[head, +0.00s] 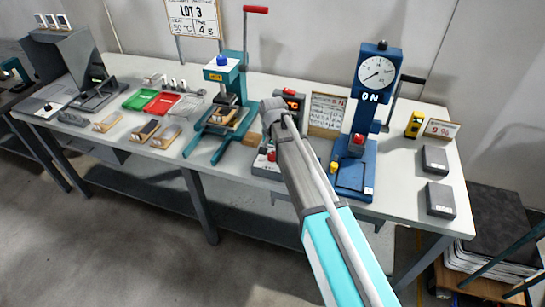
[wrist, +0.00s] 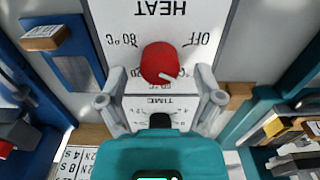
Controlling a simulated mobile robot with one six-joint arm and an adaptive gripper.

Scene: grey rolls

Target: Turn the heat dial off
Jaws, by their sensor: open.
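The heat dial (wrist: 160,62) is a round red knob on a white panel (wrist: 214,18) marked HEAT, which appears upside down in the wrist view. OFF is printed at its upper right and 80 °C at its upper left. Its white pointer mark lies toward the lower right, away from OFF. My gripper (wrist: 160,98) is open, with its two grey fingers spread on either side, just below the dial in the picture. I see no contact with the dial. In the head view my gripper (head: 273,106) is over the control box (head: 291,97), hiding much of it; the dial cannot be seen there.
A teal press (head: 222,75) stands left of my gripper and a blue press (head: 368,95) with a gauge stands to its right. Red and green trays (head: 140,97) lie farther left. Dark grey blocks (head: 440,199) lie at the right. A LOT 3 sign (head: 193,17) stands behind.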

